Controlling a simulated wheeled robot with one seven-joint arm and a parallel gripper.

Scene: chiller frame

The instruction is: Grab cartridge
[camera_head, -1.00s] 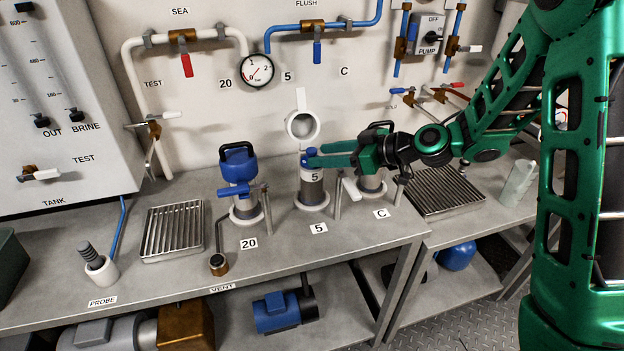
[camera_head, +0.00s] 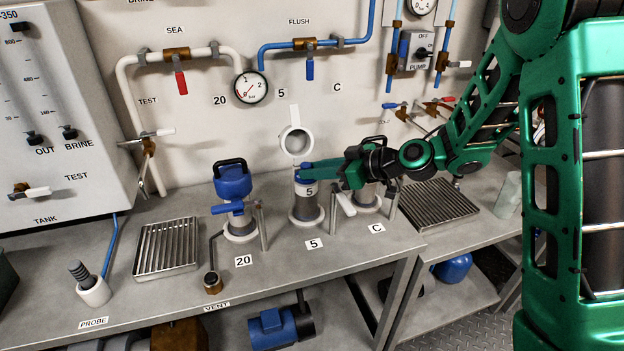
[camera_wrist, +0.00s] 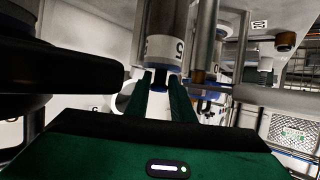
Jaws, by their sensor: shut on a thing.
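The cartridge's blue top (camera_head: 303,173) shows at the mouth of the grey housing marked 5 (camera_head: 306,208), which stands upright on the bench; the rest of the cartridge is hidden inside. My green gripper (camera_head: 308,170) reaches in from the right and is shut on this blue top. In the wrist view, which shows the scene upside down, my two fingers (camera_wrist: 165,97) sit on either side of a small blue piece (camera_wrist: 160,79) at the rim of the housing (camera_wrist: 166,45). The white round lid (camera_head: 296,141) of housing 5 stands open behind it.
Housing 20 (camera_head: 238,218) with a blue cap and handle stands to the left. Housing C (camera_head: 366,194) is close on the right, partly under my gripper. Thin posts (camera_head: 333,212) stand between the housings. A slatted drain tray (camera_head: 167,246) lies further left.

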